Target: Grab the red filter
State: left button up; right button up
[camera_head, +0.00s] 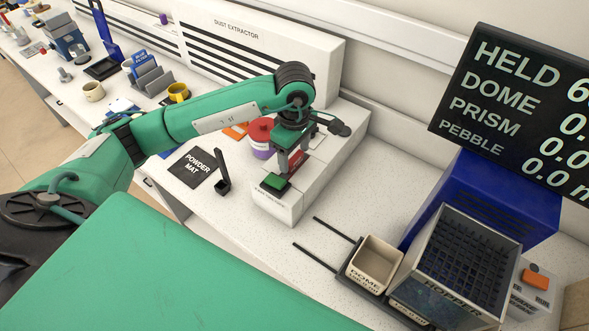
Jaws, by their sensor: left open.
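My left arm comes in from the left, and its gripper (290,162) points down over a white bench unit (315,170). The gripper is open. A small red piece (296,162), which may be the red filter, shows right by the fingers. The fingers partly cover it, and I cannot tell whether they touch it. A green square block (276,181) sits on the near end of the white unit, just below the gripper. My right gripper is not in view.
A red-lidded jar (261,131) stands behind the gripper. A black powder mat (194,165) and a small black stand (222,181) lie to the left. A cream dome bin (374,266) and a hopper (425,262) stand front right. The bench between is clear.

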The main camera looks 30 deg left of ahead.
pick_arm(q)
jog(key=shift+f, duration=0.95)
jog(key=c, duration=1)
jog(key=shift+r, duration=0.2)
